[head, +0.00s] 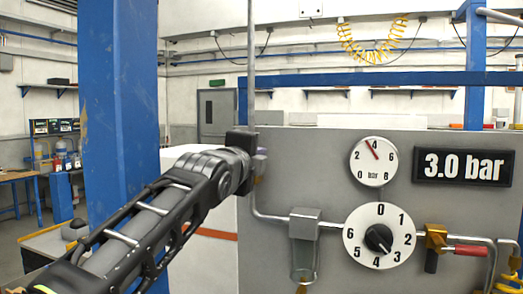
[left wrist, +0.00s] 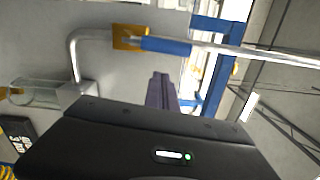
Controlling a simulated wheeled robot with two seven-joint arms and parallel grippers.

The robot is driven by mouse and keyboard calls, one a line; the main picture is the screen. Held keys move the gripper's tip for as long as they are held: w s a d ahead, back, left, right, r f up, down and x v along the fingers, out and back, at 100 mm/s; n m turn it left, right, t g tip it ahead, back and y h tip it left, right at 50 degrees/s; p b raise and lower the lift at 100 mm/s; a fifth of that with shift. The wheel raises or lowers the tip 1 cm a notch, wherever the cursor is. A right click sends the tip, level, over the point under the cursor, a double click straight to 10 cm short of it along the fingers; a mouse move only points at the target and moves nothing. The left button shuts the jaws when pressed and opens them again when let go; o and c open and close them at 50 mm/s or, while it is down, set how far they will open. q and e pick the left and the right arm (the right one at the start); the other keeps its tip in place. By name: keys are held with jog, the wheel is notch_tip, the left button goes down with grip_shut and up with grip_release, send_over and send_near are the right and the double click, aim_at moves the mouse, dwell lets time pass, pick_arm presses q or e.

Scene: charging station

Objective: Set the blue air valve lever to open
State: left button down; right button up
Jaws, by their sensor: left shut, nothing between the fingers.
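The blue lever (left wrist: 166,46) shows in the left wrist view, on a brass valve body (left wrist: 128,38) in a bent metal pipe. It lies roughly along the straight pipe run. In the head view, my left gripper (head: 259,164) covers the lever and most of the valve, in front of the panel's left edge. In the wrist view, the shut, empty fingers (left wrist: 160,86) point toward the lever from below it in the picture. I cannot tell whether they touch it. My right gripper is not in view.
The grey panel (head: 330,165) carries a gauge (head: 373,162), a numbered dial (head: 379,237) and a "3.0 bar" display (head: 463,166). A red lever (head: 470,250) sits on another brass valve at right. A blue post (head: 120,120) stands left of the panel.

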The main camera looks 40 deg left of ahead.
pick_arm(q)
jog(key=shift+s+a, duration=0.2)
jog(key=shift+a, duration=0.7)
jog(key=shift+r, duration=0.1)
jog(key=shift+s+a+r+n, duration=0.2)
jog(key=shift+a+r+n, duration=0.05)
jog(key=shift+a+n, duration=0.55)
jog(key=shift+f, duration=0.1)
